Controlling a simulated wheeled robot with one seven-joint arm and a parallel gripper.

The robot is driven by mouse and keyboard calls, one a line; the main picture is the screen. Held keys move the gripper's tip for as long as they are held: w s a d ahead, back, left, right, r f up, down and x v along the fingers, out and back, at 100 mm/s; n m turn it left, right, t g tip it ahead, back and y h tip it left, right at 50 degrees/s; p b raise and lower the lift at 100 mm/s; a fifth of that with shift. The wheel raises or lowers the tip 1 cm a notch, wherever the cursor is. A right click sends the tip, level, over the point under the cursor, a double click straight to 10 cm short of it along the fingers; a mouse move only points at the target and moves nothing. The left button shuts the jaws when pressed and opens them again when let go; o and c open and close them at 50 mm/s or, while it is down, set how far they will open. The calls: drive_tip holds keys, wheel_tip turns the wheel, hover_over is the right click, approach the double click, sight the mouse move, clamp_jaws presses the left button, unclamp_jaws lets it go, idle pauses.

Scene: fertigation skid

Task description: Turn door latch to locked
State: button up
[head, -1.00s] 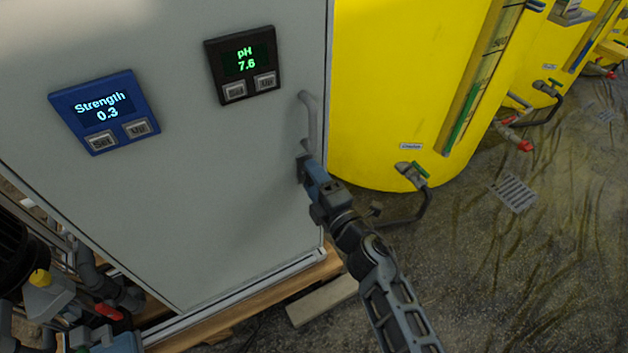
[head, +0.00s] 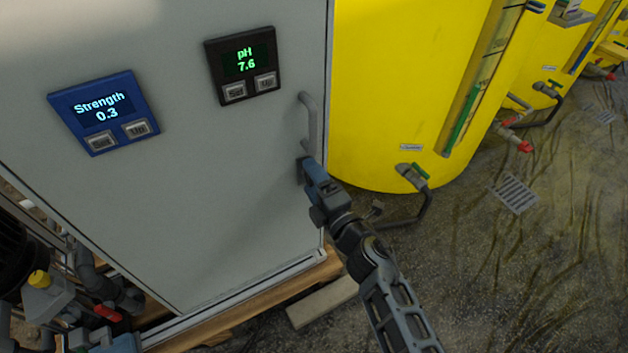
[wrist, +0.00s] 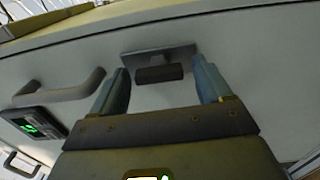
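The door latch (wrist: 160,74) is a dark bar on a grey plate (wrist: 158,54), mounted on the pale cabinet door (head: 230,190). In the wrist view the bar lies roughly along the plate's long side. In the head view the latch plate (head: 299,170) shows below the door handle (head: 309,120), partly hidden by my gripper. My gripper (wrist: 160,66) is open, with one blue finger beyond each end of the bar. Gaps show between the bar and both fingers. My gripper (head: 311,168) is close to the door in the head view.
The door handle (wrist: 62,92) lies left of the fingers in the wrist view. A blue Strength panel (head: 104,111) and a black pH panel (head: 243,65) are on the door. A yellow tank (head: 400,80) with a pipe valve (head: 412,172) stands close on the right.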

drive_tip(key=shift+p+v, duration=1.25)
drive_tip(key=shift+v, duration=2.65)
drive_tip(key=shift+s+d, duration=0.1)
drive_tip(key=s+d+r+m+h, duration=0.3)
drive_tip(key=s+d+m, duration=0.3)
drive_tip(key=s, duration=0.5)
drive_tip(key=s+d+r+m+t+h, duration=0.1)
drive_tip(key=s+d+r+m+h, duration=0.1)
drive_tip(key=s+d+m, duration=0.6)
drive_tip(key=s+d+r+m+h, duration=0.3)
drive_tip(key=s+m, duration=0.2)
drive_tip(key=s, duration=0.8)
drive_tip(key=s+d+r+m+g+h, duration=0.1)
drive_tip(key=s+d+r+m+h, duration=0.1)
drive_tip(key=s+d+r+m, duration=0.35)
drive_tip(key=shift+m, duration=0.25)
drive_tip(key=r+p, duration=0.4)
drive_tip(key=r, duration=0.1)
drive_tip(key=s+a+r+p, duration=0.1)
drive_tip(key=r+p, duration=0.4)
drive_tip(key=r, duration=0.1)
drive_tip(key=s+r+p, duration=0.1)
drive_tip(key=r+p, duration=0.4)
drive_tip(key=shift+s+a+r, duration=0.15)
drive_tip(key=shift+a, duration=0.1)
